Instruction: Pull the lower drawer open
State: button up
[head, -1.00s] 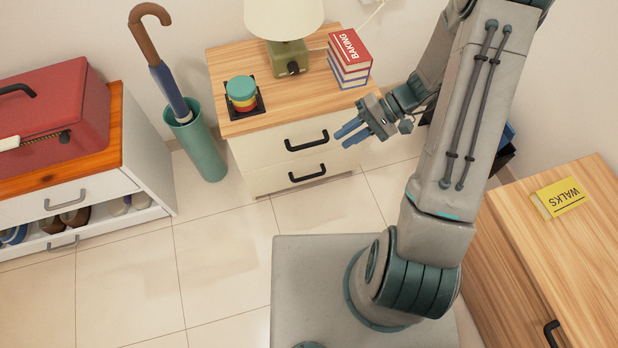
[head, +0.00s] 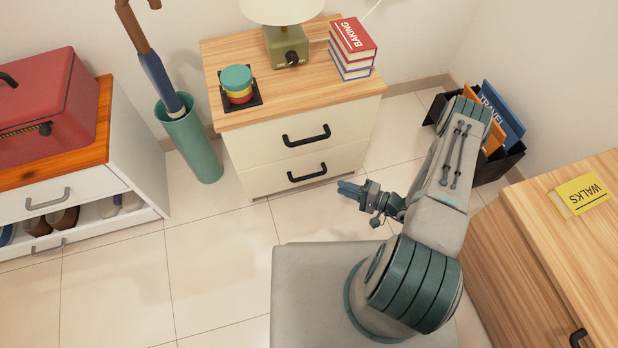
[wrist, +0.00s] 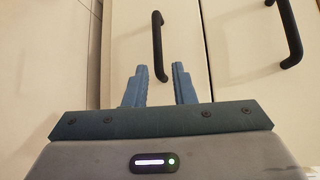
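The white cabinet with a wooden top (head: 225,75) has two drawers, both shut. The lower drawer (head: 262,182) has a black bar handle (head: 307,173); the upper drawer's handle (head: 306,136) is just above it. My gripper (head: 345,188) is in front of the cabinet to the right of the lower handle, apart from it. In the wrist view, turned sideways, my gripper (wrist: 159,85) is open and empty. The lower handle (wrist: 158,45) lies straight ahead between the fingertips, and the upper handle (wrist: 291,35) is off to the right.
On the cabinet top are a lamp (head: 287,45), stacked books (head: 350,48) and coloured round pieces (head: 238,84). A teal umbrella stand (head: 192,145) is at the left. A black file box (head: 490,165) and a wooden cabinet (head: 520,240) are at the right. The floor before the drawers is clear.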

aim_at(309, 175)
jog(key=shift+f+b+x, duration=0.2)
jog(key=shift+b+x, duration=1.9)
jog(key=shift+x, duration=4.8)
jog(key=shift+d, duration=0.15)
grip_shut()
